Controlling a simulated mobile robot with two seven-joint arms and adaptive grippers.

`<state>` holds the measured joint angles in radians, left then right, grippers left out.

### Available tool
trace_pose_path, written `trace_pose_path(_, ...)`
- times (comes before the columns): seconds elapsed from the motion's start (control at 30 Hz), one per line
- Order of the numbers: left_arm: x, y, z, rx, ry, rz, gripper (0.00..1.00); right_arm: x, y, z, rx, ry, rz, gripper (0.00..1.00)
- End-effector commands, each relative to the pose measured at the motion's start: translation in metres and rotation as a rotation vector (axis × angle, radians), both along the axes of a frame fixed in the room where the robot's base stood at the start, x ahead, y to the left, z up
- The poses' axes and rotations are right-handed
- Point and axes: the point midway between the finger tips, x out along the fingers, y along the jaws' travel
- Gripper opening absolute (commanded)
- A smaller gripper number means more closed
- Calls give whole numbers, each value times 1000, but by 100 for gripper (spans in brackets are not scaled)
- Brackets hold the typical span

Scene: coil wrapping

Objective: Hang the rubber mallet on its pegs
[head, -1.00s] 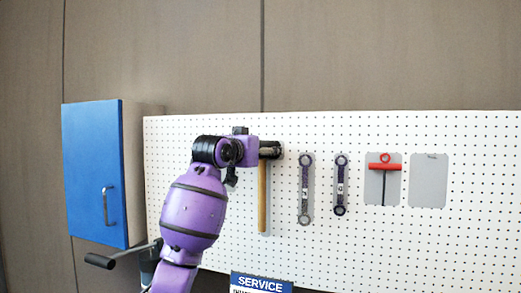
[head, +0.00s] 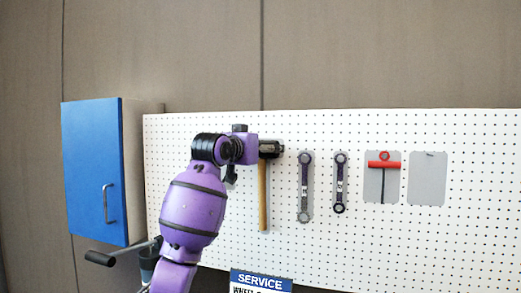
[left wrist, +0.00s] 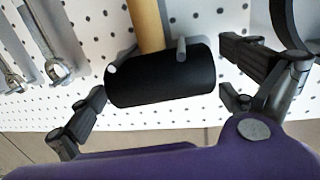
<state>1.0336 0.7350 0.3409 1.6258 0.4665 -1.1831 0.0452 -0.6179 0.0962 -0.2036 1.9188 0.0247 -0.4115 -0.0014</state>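The rubber mallet has a light wooden handle (head: 262,197) that hangs straight down against the white pegboard. Its black head (left wrist: 160,78) shows in the left wrist view, with a grey peg (left wrist: 181,50) beside the handle. My left gripper (head: 272,149) is at the head, which it mostly hides in the head view. In the left wrist view its fingers (left wrist: 163,72) are open, one on each side of the head, with visible gaps. Whether a second peg lies behind the handle is hidden. My right gripper is not in view.
Two wrenches (head: 305,187) (head: 340,184) and a red T-handle tool (head: 384,163) hang to the right on the pegboard (head: 470,230). A grey outline (head: 427,180) at far right is empty. A blue cabinet (head: 92,175) stands left. A service sign (head: 261,281) is below.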

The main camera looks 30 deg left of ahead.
Motion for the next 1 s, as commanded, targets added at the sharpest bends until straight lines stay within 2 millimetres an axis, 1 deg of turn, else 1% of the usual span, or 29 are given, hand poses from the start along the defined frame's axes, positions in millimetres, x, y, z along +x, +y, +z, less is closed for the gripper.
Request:
trace_pose_path(0.23,1,0,-5,-1,11,0,100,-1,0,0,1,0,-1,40)
trace_pose_path(0.37,-6,0,-4,0,8,1,100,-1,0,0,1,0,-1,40)
trace_pose_path(0.47,-22,-2,-2,2,6,1,100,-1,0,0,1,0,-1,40)
trace_pose_path(0.7,-74,-7,1,4,3,2,100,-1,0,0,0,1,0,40)
trace_pose_path(0.8,-92,-8,3,3,3,2,100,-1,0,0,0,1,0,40)
trace_pose_path(0.9,-106,-10,4,1,2,0,100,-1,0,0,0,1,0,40)
trace_pose_path(1.0,-115,-11,4,2,4,1,100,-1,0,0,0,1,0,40)
